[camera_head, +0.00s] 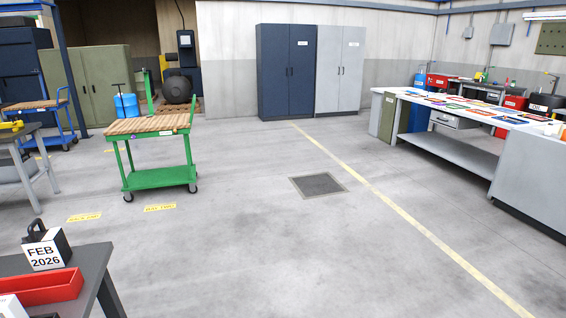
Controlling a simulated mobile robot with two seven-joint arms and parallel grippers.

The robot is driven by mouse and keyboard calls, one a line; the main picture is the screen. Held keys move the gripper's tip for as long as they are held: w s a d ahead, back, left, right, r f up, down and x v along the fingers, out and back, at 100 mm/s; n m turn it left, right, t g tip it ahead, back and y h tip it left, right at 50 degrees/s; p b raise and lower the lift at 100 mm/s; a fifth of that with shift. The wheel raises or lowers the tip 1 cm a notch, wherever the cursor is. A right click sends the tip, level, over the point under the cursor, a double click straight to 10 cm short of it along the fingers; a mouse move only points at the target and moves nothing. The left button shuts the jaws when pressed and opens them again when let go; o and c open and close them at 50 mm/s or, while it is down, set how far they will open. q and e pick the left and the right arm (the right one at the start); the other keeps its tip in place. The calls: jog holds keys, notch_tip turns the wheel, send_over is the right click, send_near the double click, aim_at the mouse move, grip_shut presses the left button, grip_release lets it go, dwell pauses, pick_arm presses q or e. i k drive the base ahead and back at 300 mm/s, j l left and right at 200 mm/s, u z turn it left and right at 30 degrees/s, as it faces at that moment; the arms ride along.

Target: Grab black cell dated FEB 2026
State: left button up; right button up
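A cell marked FEB 2026 (45,251) stands upright at the far corner of a dark grey table (95,259) in the lower left. It is a box with a white label face, a black side and a black handle on top. Neither of my grippers shows in the head view.
A red tray (40,288) and a white item (12,306) lie in front of the cell. A green cart (160,178) stands beyond, and a grey workbench (22,165) at the left. A long bench (455,145) lines the right. The middle floor is clear around a dark floor grate (318,184).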

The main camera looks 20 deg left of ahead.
aim_at(45, 249)
jog(key=i+j+u, duration=0.1)
jog(key=i+u, duration=0.15)
jog(key=u, duration=0.2)
jog(key=i+u, duration=0.2)
jog(key=u, duration=0.2)
jog(key=i+l+u, duration=0.1)
jog(key=i+u, duration=0.15)
jog(key=u, duration=0.2)
jog(key=i+l+u, duration=0.1)
jog(key=u, duration=0.3)
jog(key=i+l, duration=0.05)
jog(key=i, duration=0.05)
